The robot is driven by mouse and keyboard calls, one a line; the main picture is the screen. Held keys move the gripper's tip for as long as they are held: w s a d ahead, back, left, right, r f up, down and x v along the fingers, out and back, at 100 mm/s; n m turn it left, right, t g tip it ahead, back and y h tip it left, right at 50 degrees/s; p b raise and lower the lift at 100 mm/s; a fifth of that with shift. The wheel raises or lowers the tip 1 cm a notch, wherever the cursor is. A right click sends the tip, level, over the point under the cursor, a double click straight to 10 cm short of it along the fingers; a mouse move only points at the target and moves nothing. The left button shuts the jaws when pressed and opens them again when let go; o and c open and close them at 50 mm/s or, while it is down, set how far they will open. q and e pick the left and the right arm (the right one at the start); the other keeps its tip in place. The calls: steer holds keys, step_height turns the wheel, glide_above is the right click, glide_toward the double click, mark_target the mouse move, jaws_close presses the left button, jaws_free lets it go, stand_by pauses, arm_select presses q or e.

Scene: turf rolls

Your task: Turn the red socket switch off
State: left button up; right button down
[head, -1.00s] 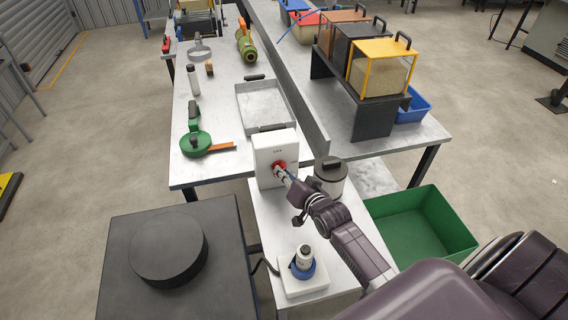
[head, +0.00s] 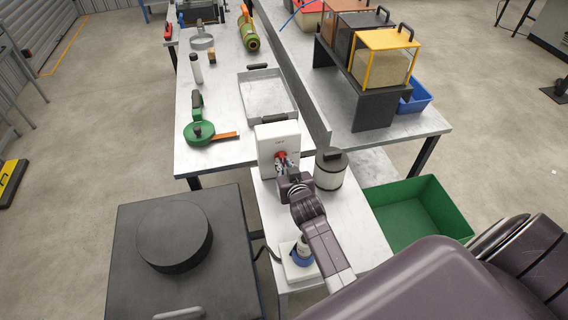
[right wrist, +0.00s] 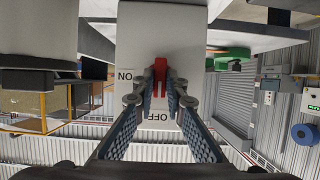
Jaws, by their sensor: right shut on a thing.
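The red switch (head: 281,155) is on the front of a white box (head: 266,136) at the near end of the long table. In the right wrist view the red switch handle (right wrist: 160,72) stands upright in the picture, in line with the upside-down OFF label below it; the ON label is off to the left. My right gripper (head: 283,168) is at the switch, and its fingers (right wrist: 160,98) are closed on both sides of the handle. The fingers hide part of the handle. My left gripper is out of view.
A grey-and-white canister (head: 331,174) stands close right of my right gripper. A white socket block with a blue ring (head: 302,260) is partly under my right arm.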

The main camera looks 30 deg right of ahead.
stand_by(0.4)
steer(key=c, duration=2)
jaws_free()
steer(key=shift+o, duration=0.2)
steer(key=v, duration=0.7)
steer(key=shift+s, duration=0.25)
steer(key=shift+a, duration=0.1)
